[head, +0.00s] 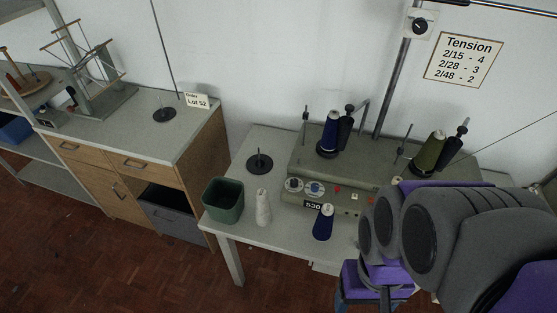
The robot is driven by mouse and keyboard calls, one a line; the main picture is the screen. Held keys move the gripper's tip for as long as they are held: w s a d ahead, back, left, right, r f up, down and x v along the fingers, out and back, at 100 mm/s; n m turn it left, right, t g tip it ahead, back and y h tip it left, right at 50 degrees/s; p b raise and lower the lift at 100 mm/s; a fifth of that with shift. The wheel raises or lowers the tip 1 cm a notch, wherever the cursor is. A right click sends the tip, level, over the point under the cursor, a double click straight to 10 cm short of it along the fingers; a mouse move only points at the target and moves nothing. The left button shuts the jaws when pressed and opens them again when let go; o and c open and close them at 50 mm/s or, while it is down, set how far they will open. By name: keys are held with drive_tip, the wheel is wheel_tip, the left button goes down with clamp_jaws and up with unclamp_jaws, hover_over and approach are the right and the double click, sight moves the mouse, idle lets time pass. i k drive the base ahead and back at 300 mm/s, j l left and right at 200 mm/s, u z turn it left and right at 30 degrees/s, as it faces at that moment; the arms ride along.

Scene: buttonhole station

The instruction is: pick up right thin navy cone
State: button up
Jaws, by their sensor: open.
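A navy cone (323,223) with a white tip stands upright on the table, in front of the grey machine. Another navy cone (331,131) stands on the machine's top, beside a dark post-like part. Which of the two the task calls the right thin one I cannot tell. My gripper (374,296) is at the lower right, low in the picture, to the right of and nearer than the front navy cone. It is open and apart from that cone. Its lower end is partly cut off by the picture edge.
A white cone (263,208) and a green bin (223,200) stand left of the front navy cone. The grey machine (348,197) is behind, with an olive cone (428,153) on top. A black spindle base (259,163) stands at the table's back left.

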sight(322, 229)
drive_tip(key=z, duration=1.15)
drive_tip(key=k+j+z, duration=0.15)
drive_tip(key=j+z, duration=0.2)
drive_tip(key=k+j+z, duration=0.3)
drive_tip(key=j, duration=0.2)
drive_tip(key=k+j+z, duration=0.1)
drive_tip(key=j+z, duration=0.25)
